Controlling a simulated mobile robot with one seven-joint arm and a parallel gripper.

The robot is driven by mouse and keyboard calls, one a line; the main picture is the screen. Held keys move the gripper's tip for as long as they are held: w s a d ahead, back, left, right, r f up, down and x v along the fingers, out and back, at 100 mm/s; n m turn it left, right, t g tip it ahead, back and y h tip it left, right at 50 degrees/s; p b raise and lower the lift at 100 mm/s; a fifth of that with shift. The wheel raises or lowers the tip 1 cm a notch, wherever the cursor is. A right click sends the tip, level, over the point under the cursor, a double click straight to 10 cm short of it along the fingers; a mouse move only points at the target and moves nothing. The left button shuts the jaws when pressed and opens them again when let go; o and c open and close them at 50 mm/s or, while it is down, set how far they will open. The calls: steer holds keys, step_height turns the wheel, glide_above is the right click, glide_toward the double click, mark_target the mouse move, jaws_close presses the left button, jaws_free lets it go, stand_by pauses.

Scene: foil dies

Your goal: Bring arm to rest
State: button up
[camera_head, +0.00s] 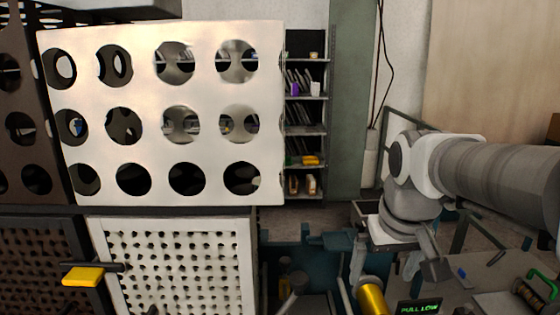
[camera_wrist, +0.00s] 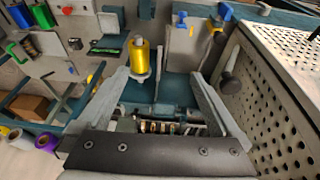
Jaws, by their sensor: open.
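My gripper (camera_head: 394,268) is at the lower right of the head view, pointing down over the machine. In the wrist view its two grey fingers (camera_wrist: 160,75) are spread wide, with nothing held between them. A shiny gold-yellow foil roll (camera_head: 372,296) stands below the fingers in the head view. In the wrist view the roll (camera_wrist: 139,57) shows just beyond the left fingertip, apart from it as far as I can tell. My arm reaches in from the right edge of the head view.
A white panel with large round holes (camera_head: 150,92) fills the left, above a perforated panel (camera_head: 170,262). A shelf (camera_head: 306,128) stands behind. A "PULL LOW" sign (camera_head: 419,308) sits near the front. A perforated metal box (camera_wrist: 270,95) lies right of my gripper in the wrist view.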

steer(key=s+a+f+t, duration=0.2)
steer(key=s, duration=0.8)
steer(key=shift+s+a+f, duration=0.15)
steer(key=shift+s+a, duration=0.15)
steer(key=shift+a, duration=0.05)
